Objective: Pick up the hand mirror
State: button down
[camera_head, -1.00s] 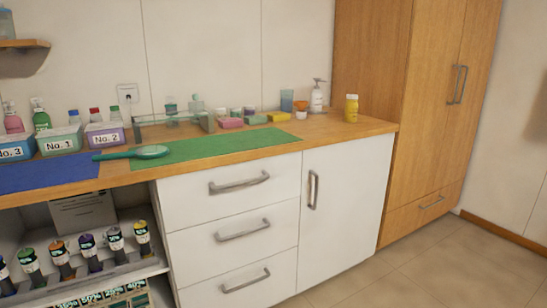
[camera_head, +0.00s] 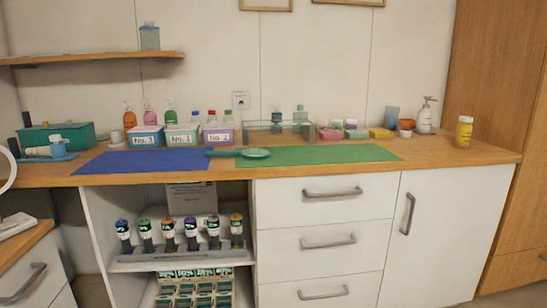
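The hand mirror (camera_head: 255,154) is green with a round head and a short handle. It lies flat on the wooden counter. Its head rests on the left end of the green mat (camera_head: 330,153), and its handle points left across the gap to the right edge of the blue mat (camera_head: 140,162). Nothing covers it. My gripper does not show in the head view.
Behind the mirror stand labelled boxes, including the No. 2 box (camera_head: 219,137), and a clear glass tray (camera_head: 280,133). A yellow bottle (camera_head: 463,132) stands at the counter's right end. The green mat's right part is bare. A white side unit (camera_head: 25,255) stands front left.

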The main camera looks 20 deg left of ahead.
aim_at(238, 153)
jog(key=u, duration=1.9)
